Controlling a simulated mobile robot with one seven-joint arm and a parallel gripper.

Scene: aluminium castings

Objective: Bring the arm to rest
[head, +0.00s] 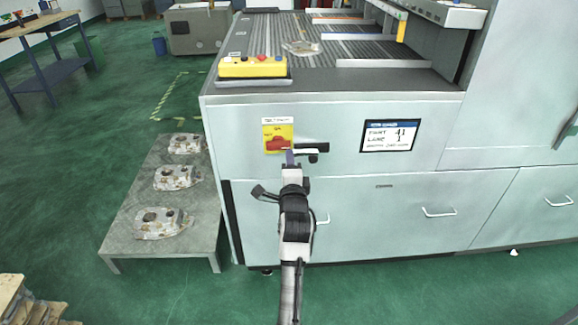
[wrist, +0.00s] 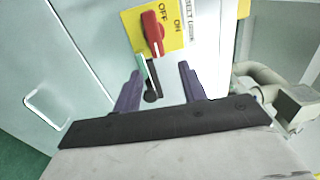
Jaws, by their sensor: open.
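My gripper (head: 289,158) is in front of the machine's front panel, at the end of my outstretched arm. In the wrist view my gripper (wrist: 160,71) has its two purple fingers spread apart, with nothing held between them. Just beyond the fingertips is a yellow plate (head: 287,130) with a red rotary switch (head: 277,143). The switch (wrist: 152,33) shows clearly in the wrist view, with OFF and ON lettering beside it. The fingers look apart from the switch. A dark bar (wrist: 153,84) shows between the fingers.
A low grey table (head: 124,215) with three castings (head: 177,177) stands left of the machine. Another casting (head: 301,48) lies on the belt on top, behind a yellow button box (head: 252,67). A display (head: 390,135) and drawer handles (head: 438,212) are to the right. Green floor is open at left.

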